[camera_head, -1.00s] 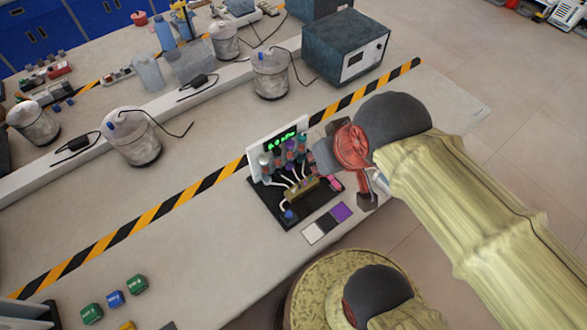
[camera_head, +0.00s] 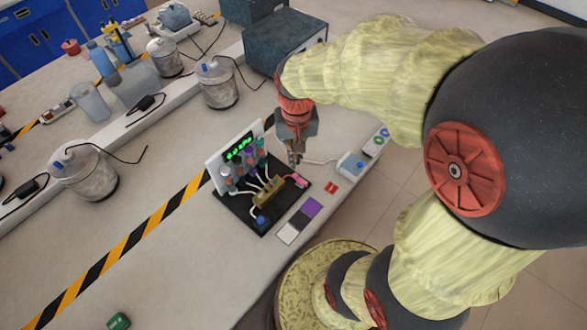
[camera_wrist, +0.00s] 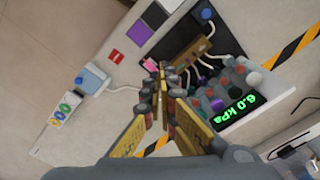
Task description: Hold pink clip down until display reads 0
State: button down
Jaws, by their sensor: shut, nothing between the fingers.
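The pink clip (camera_head: 300,180) sits at the right edge of a black board (camera_head: 238,207). In the wrist view the clip (camera_wrist: 151,65) shows just beyond and left of my fingertips. My gripper (camera_head: 295,160) is shut and empty, pointing down above and close to the clip. In the wrist view my fingertips (camera_wrist: 172,76) are together; I cannot tell if they touch the clip. The green display (camera_head: 240,148) stands on a white panel at the back of the board. In the wrist view the display (camera_wrist: 238,113) reads 6.0 kPa, upside down.
A white tube runs from the clip's side to a small box with a blue top (camera_head: 350,164). Coloured knobs and white tubes crowd the board. A large blue-grey box (camera_head: 284,50) stands behind.

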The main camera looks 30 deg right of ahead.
aim_at(294, 174)
jog(key=w+d+f+m, duration=0.4)
jog(key=w+f+m, duration=0.2)
jog(key=m, duration=0.3)
jog(key=shift+w+d, duration=0.35)
jog(key=shift+w, duration=0.4)
jog(key=shift+f, duration=0.15)
notch_tip(294, 174, down, 14)
jog(key=b, duration=0.3)
jog(key=shift+b, duration=0.4)
jog(key=shift+a+g, duration=0.1)
jog(key=shift+g, duration=0.2)
